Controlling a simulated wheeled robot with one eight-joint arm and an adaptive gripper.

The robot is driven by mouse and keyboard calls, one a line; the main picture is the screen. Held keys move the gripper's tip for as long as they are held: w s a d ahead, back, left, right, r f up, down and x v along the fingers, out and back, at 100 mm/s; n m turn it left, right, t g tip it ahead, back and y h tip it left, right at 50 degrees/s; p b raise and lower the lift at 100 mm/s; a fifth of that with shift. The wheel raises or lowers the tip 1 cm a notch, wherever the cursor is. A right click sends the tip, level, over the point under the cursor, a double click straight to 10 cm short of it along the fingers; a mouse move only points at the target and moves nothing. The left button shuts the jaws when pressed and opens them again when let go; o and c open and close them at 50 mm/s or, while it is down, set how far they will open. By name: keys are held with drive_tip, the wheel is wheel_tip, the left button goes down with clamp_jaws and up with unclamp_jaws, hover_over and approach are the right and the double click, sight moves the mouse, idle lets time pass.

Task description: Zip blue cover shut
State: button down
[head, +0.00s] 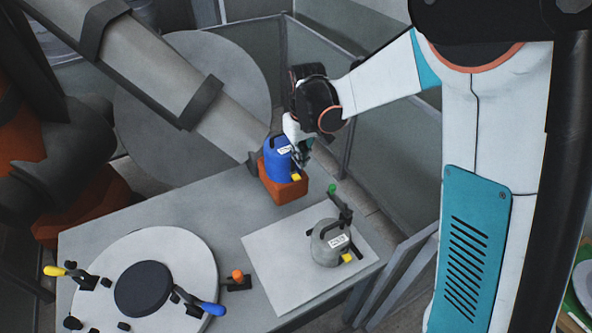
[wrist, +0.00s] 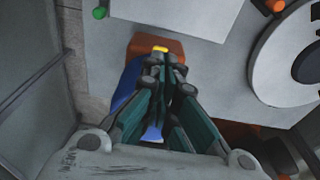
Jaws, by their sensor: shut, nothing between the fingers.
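The blue cover (head: 275,158) is an upright blue cylinder with a white label, standing on an orange-brown block (head: 285,190) near the far edge of the table. A small yellow tab (head: 296,177) shows low on its right side. My gripper (head: 302,160) is at the right side of the cover, above the tab. In the wrist view my gripper (wrist: 160,62) is shut and empty, with its tips just short of the yellow tab (wrist: 160,48). Most of the blue cover (wrist: 125,88) is hidden behind the fingers there. I cannot tell whether the tips touch it.
A grey cylinder (head: 325,245) with a handle and yellow tab stands on a pale board (head: 275,275), beside a green-tipped lever (head: 332,188). A round white plate (head: 190,260) with coloured-handled clamps lies front left. A thick grey tube (head: 150,65) slopes in behind the block.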

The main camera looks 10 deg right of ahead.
sight(298, 178)
drive_tip(key=shift+f, duration=0.2)
idle(0.3)
drive_tip(key=shift+w+a+f+b, duration=0.1)
drive_tip(key=shift+w+f+b, duration=0.1)
drive_tip(key=shift+f+b, duration=1.15)
drive_tip(key=shift+w+a+f+b, duration=0.15)
drive_tip(key=shift+f+b, duration=0.35)
drive_tip(key=shift+f, duration=1.5)
drive_tip(key=shift+d, duration=0.1)
